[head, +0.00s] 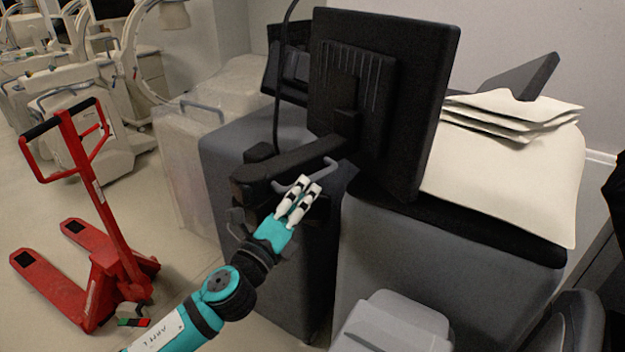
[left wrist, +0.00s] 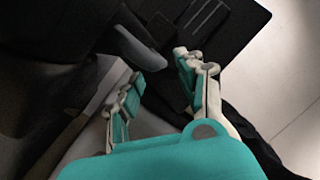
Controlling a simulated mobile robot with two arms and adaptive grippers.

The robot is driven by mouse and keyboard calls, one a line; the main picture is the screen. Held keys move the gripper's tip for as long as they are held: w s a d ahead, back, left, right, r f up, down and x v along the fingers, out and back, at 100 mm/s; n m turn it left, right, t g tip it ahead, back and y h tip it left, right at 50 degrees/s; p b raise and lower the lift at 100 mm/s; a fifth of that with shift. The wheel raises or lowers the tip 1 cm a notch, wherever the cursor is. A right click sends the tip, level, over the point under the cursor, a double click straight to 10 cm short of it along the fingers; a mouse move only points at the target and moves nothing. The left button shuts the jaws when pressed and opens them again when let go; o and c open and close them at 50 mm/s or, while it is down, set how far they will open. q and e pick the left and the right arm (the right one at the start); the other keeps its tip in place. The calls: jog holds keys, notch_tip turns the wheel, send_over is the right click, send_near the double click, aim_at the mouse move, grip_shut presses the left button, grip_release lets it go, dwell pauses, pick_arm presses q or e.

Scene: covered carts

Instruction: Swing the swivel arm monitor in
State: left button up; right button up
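The black monitor (head: 385,95) stands upright with its ribbed back towards me, in the middle of the head view. Its dark swivel arm (head: 290,162) runs left from behind it, at about the height of the cart top. A grey curved handle (head: 323,168) shows by the swivel arm. My left gripper (head: 309,184) is at this handle, below and left of the monitor. In the left wrist view its two fingers are apart, and the handle (left wrist: 137,47) reaches to the gap between the fingertips. Contact cannot be told. My right gripper is not in view.
Grey covered carts (head: 450,265) stand under and around the monitor. Folded cream cloths (head: 515,115) lie on the right one. A red pallet jack (head: 105,255) stands on the floor at left. A black cable (head: 281,80) hangs beside the monitor. Floor shows clear beside the pallet jack.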

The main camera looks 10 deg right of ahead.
aim_at(312, 176)
pick_arm(q)
jog(key=x, duration=0.5)
jog(key=shift+b, duration=0.35)
jog(key=shift+a, duration=0.1)
grip_shut()
